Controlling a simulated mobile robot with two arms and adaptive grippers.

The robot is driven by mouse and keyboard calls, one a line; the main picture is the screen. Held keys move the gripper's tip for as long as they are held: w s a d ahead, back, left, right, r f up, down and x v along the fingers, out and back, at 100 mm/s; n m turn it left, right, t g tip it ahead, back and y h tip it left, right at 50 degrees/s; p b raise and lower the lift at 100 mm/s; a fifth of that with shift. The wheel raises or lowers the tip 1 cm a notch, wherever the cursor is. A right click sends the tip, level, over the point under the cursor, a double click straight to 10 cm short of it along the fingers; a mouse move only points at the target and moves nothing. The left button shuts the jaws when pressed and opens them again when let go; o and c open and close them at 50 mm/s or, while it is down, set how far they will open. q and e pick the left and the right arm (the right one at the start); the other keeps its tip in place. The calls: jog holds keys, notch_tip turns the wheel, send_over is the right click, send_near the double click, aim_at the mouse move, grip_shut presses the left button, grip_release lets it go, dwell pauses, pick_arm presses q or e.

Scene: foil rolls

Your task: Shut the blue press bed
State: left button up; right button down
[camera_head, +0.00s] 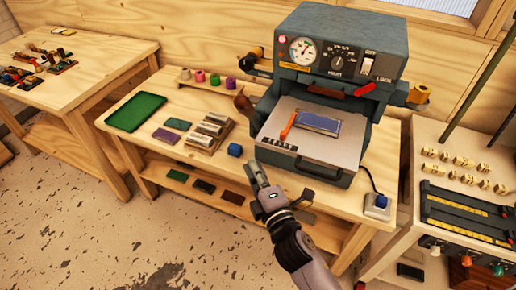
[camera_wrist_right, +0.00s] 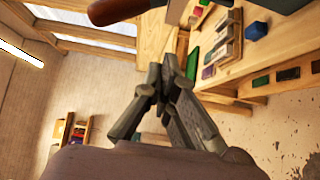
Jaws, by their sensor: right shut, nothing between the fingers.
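The blue-grey press (camera_head: 340,45) stands on the wooden bench. Its bed (camera_head: 335,155) is slid out at the front, with a pale top plate and a dark handle (camera_head: 318,168) on its front edge. A blue-and-silver plate (camera_head: 318,122) and an orange piece (camera_head: 289,124) lie on the bed. My right gripper (camera_head: 257,170) is shut and empty, in front of the bed's left front corner; I cannot tell whether it touches the bed. The gripper also shows in the right wrist view (camera_wrist_right: 170,65), fingers together. My left gripper is not in view.
A brown knob (camera_head: 243,104) is at the press's left side. A side table (camera_head: 450,195) stands at right. Open floor lies at lower left.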

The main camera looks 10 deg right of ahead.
jog(key=w, duration=0.1)
jog(key=w+d+p, duration=0.1)
jog(key=w, duration=0.1)
jog(key=w+d, duration=0.1)
jog(key=shift+w+p, duration=0.4)
